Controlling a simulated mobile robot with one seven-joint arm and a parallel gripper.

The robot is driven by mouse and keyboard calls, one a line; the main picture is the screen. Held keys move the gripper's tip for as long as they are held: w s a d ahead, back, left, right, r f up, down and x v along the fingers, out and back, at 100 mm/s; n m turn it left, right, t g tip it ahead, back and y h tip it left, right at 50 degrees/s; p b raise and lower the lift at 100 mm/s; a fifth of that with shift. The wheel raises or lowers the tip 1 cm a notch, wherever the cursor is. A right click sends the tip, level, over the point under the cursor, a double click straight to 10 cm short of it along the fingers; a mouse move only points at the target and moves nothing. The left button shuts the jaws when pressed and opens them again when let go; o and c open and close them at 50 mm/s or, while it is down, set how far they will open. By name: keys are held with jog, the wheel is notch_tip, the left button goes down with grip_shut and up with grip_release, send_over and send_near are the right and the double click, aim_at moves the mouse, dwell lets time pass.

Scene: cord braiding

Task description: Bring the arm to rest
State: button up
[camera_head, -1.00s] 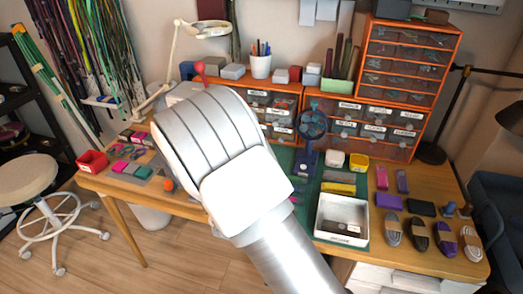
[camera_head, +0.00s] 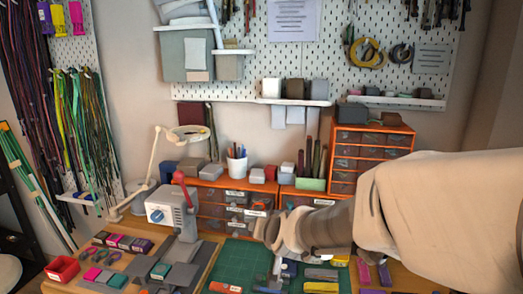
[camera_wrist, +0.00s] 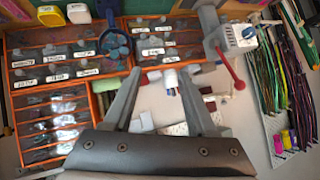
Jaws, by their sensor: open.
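My gripper (camera_wrist: 159,78) shows in the wrist view with its two grey fingers spread apart and nothing between them. Beyond the fingertips that view shows the pen cup, drawers and wall, upside down. In the head view my pale arm reaches in from the right edge to the middle, above the right part of the workbench. The fingers cannot be made out there. The arm hides the right side of the bench and the lower right drawers.
The green cutting mat (camera_head: 238,262) lies on the bench below the arm. A grey machine with a red lever (camera_head: 180,205) stands left of it. Orange drawer units (camera_head: 370,150) line the back under a pegboard (camera_head: 330,60).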

jog(key=s+d+r+g+p, duration=0.1)
jog(key=s+d, duration=0.3)
jog(key=s, duration=0.4)
jog(key=s+d+r+n+g+h+p, duration=0.1)
jog(key=s+d+r, duration=0.3)
jog(key=s, duration=0.4)
jog(key=s+d+r+g+h+p, duration=0.1)
jog(key=s+d+r+g+p, duration=0.1)
jog(key=s+d, duration=0.3)
jog(key=s+r+g, duration=0.1)
jog(key=s, duration=0.2)
jog(key=shift+s+d+n, duration=0.15)
jog(key=shift+n, duration=0.15)
